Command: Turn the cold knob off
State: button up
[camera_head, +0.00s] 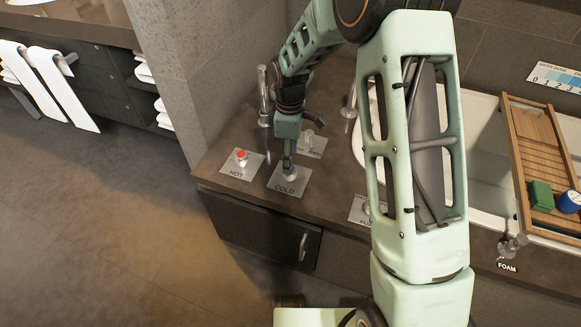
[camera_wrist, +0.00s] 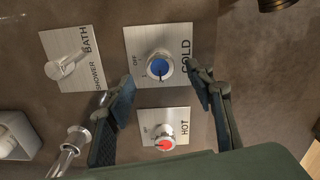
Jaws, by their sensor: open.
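The cold knob (camera_wrist: 159,66) has a blue cap and a metal rim, on a square plate (camera_wrist: 133,35) marked COLD and OFF in the wrist view. Its pointer setting is too small to tell. My gripper (camera_wrist: 160,76) is open, one finger on each side of the knob, with gaps showing between the fingers and the knob. In the head view my gripper (camera_head: 288,158) points down over the COLD plate (camera_head: 282,187) and mostly hides the knob.
The red hot knob (camera_wrist: 165,143) sits beside the cold plate, and also shows in the head view (camera_head: 241,155). The BATH/SHOWER lever (camera_wrist: 68,66) is on the other side. A metal spout (camera_head: 264,95) stands behind. A tub with a wooden tray (camera_head: 533,150) is at right.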

jog(key=shift+f+b, duration=0.4)
jog(key=shift+f, duration=1.9)
jog(key=shift+c, duration=0.2)
jog(key=c, duration=1.1)
